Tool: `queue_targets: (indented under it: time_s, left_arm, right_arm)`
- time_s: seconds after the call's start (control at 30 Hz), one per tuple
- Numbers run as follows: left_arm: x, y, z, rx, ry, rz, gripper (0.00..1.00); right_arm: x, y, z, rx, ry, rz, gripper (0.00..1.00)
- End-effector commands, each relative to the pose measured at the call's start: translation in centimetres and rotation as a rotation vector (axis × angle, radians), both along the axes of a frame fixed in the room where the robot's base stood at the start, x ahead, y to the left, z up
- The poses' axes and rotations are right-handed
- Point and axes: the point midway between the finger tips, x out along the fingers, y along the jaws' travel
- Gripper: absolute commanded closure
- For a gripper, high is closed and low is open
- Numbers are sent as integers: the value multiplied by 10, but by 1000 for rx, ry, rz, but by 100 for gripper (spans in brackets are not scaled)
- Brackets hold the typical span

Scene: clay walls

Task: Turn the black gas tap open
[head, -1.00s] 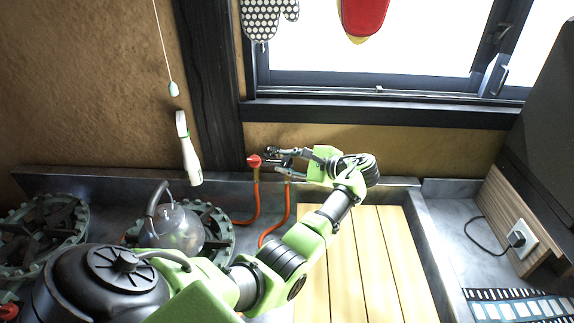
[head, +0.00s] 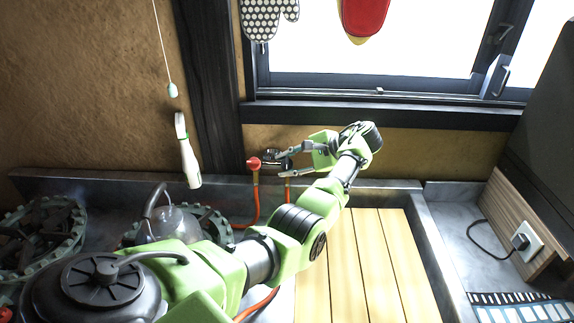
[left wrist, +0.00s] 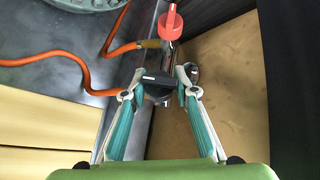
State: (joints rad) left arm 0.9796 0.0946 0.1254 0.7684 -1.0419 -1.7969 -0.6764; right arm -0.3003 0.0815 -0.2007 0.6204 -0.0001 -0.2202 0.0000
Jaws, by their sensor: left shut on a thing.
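The black gas tap (left wrist: 157,79) shows in the left wrist view as a dark handle on a metal valve body, between my two fingertips. My left gripper (left wrist: 160,80) is shut on this handle, one finger at each end of it. In the head view my left gripper (head: 284,164) reaches the tap by the wall below the window, and the fingers partly hide the black tap. A red tap (head: 254,163) sits just left of it and also shows in the left wrist view (left wrist: 169,22). My right gripper is not in view.
Orange hoses (head: 256,200) run down from the taps to the counter. A glass kettle (head: 168,224) stands at the left on a burner. Wooden slats (head: 375,260) lie below my left arm. A white-handled tool (head: 189,163) hangs on the wall.

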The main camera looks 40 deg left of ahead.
Motion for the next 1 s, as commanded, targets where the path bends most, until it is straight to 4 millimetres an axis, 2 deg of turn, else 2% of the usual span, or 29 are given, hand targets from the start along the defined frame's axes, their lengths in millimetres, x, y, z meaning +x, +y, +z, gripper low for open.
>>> queue_targets:
  time_s: [0.03,0.23,0.27,0.3,0.67,0.87,1.0]
  left_arm:
    - [-4,-3,-7,-13,12,6,94]
    - [-4,-3,-8,-13,12,5,94]
    - [-4,-3,-8,-13,12,5,65]
    - [-4,-3,-8,-12,12,5,58]
    - [-1,-3,-1,-5,5,1,58]
    - [7,-25,15,-5,2,-2,58]
    - [15,-49,32,-6,4,-1,58]
  right_arm:
    - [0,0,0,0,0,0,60]
    - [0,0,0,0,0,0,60]
    - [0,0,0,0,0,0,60]
    - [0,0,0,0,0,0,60]
    - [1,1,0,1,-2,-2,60]
    - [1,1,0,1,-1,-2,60]
    - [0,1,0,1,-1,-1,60]
